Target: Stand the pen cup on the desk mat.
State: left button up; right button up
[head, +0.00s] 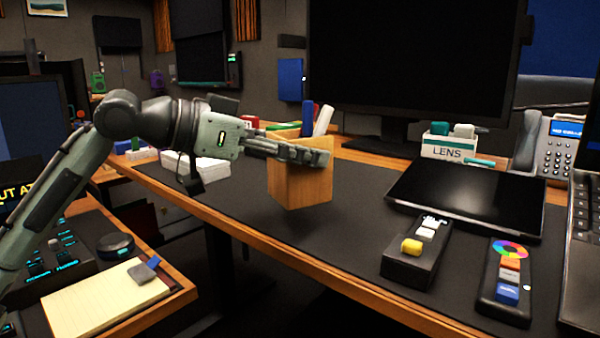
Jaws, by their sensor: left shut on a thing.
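The pen cup (303,188) is a square light-wood box with blue, white, red and green items standing in it. My left gripper (312,155) comes in from the left and is shut on the cup near its rim, with fingers across the near face. The cup is upright over the dark desk mat (350,235), near its front edge. A faint shadow lies under the cup, and it seems slightly above the mat; any small gap is hard to tell. My right gripper is not in view.
A black tablet (467,197), a dark box with a yellow block (411,247) and a colour-wheel remote (505,280) lie to the right. A monitor (415,60) and a LENS box (447,148) stand behind. The mat between cup and tablet is clear. The wooden desk edge (255,238) runs in front.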

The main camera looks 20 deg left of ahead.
aim_at(299, 175)
pick_arm(q)
notch_tip(299, 175, down, 3)
jog(key=shift+d+f+b, duration=0.1)
jog(key=shift+f+b, duration=0.1)
jog(key=shift+b, duration=0.3)
jog(key=shift+w+f, duration=0.1)
jog(key=shift+f, duration=0.2)
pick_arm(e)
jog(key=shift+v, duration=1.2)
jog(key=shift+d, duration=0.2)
pick_arm(q)
jog(key=o, duration=1.3)
jog(key=shift+f, duration=0.2)
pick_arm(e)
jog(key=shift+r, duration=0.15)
pick_arm(q)
jog(key=shift+r, duration=0.25)
